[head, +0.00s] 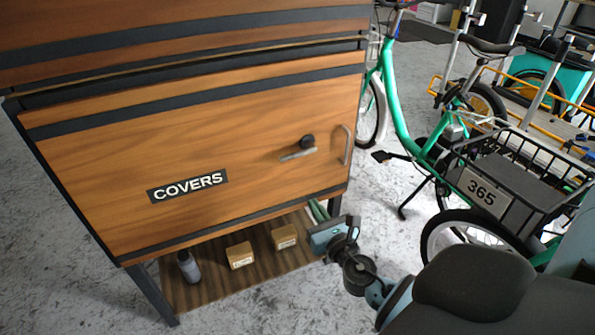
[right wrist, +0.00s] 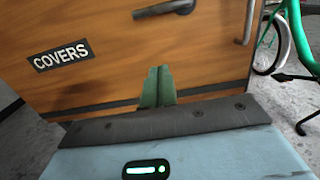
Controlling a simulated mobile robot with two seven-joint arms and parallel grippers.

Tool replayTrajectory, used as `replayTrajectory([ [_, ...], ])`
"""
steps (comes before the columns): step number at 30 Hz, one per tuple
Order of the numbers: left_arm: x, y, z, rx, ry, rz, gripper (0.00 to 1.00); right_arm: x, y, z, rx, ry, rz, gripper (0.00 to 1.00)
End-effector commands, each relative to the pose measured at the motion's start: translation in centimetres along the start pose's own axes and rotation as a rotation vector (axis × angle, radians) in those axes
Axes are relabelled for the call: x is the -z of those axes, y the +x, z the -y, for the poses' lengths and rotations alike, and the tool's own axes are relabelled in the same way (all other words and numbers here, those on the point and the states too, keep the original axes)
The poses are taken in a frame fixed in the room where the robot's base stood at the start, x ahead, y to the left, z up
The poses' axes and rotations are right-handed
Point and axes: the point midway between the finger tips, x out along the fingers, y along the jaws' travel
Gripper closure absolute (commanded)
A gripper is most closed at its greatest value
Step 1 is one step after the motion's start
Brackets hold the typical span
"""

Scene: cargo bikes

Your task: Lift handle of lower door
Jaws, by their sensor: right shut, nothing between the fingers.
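The wooden lower door (head: 110,160) carries a black COVERS label (head: 188,186) and looks closed. Its metal lever handle (head: 298,154) sticks out to the left from a dark round pivot, roughly level. The lever handle (right wrist: 165,8) also shows at the top edge of the right wrist view, partly cut off. My right gripper (head: 318,210) is below the lever, near the door's lower right corner, apart from the handle. In the right wrist view its green fingers (right wrist: 157,87) are shut together and empty, in front of the door's lower part. My left gripper is out of view.
A curved vertical pull (head: 347,147) sits at the door's right edge. Below the door, a wooden shelf (head: 210,285) holds a bottle (head: 188,267) and two small boxes (head: 239,256). A green cargo bike (head: 393,100) with a black basket stands to the right. Grey floor lies between.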

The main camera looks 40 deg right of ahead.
Motion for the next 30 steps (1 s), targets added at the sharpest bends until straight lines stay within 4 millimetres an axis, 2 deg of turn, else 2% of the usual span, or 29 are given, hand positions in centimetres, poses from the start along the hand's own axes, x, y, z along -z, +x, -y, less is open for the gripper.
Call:
replayTrajectory([
  [5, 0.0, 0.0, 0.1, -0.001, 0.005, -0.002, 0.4, 0.0, 0.5, 0.0, 0.0, 0.002, 0.0, 1.0],
  [8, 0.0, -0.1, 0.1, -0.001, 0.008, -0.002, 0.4, -0.1, 1.6, 0.0, 0.0, 0.003, 0.001, 1.0],
  [23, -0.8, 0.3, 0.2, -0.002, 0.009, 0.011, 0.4, 0.1, 10.2, 0.0, 0.001, 0.004, -0.001, 1.0],
  [27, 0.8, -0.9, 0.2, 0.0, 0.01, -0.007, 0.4, -2.2, 10.5, 0.0, 0.0, 0.006, 0.002, 1.0],
  [30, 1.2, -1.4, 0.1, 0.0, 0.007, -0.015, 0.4, -3.1, 10.7, 0.0, 0.0, 0.007, 0.001, 1.0],
])
